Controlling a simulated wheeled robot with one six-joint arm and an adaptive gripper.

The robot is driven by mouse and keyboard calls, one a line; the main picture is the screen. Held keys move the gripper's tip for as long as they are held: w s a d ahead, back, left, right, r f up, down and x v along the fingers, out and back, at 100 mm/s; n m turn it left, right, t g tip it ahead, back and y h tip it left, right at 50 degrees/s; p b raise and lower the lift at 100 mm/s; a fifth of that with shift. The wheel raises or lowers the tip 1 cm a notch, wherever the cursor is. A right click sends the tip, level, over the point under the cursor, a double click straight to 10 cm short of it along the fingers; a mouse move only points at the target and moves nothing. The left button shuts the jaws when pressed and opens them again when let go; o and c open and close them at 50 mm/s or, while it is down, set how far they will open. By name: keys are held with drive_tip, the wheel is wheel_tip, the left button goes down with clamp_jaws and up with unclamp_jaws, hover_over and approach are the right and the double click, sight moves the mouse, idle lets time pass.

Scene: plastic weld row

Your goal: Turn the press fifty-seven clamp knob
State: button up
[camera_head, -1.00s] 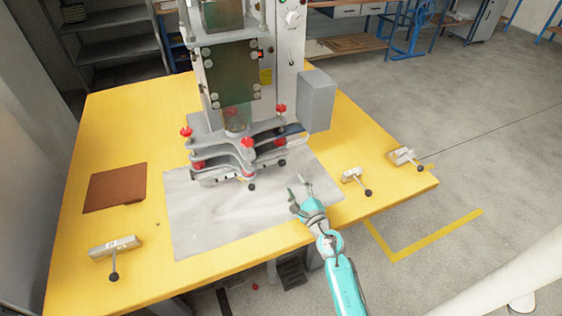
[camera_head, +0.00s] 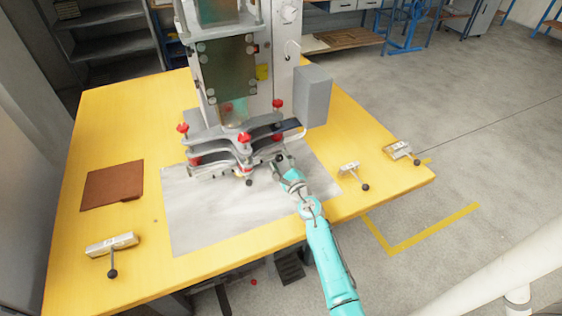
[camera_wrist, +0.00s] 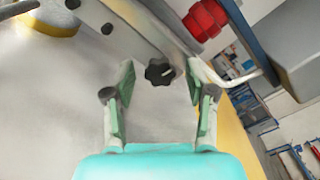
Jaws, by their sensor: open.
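The press (camera_head: 230,75) stands at the back middle of the table, with red knobs on its grey clamp plates. A small black lobed knob (camera_wrist: 160,72) with a white mark sits on the press's light metal side in the wrist view. My gripper (camera_wrist: 160,92) is open, with one finger on each side of this knob; whether the fingers touch it I cannot tell. In the head view my gripper (camera_head: 283,167) is at the right front of the press. No readable number shows on the press.
The yellow table (camera_head: 110,120) bears a grey mat (camera_head: 205,215) and a brown sheet (camera_head: 112,185). Small metal blocks with black-ball levers lie at the left front (camera_head: 112,245), right (camera_head: 349,169) and far right (camera_head: 398,151). A grey box (camera_head: 313,97) is mounted beside the press.

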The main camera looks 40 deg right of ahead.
clamp_jaws()
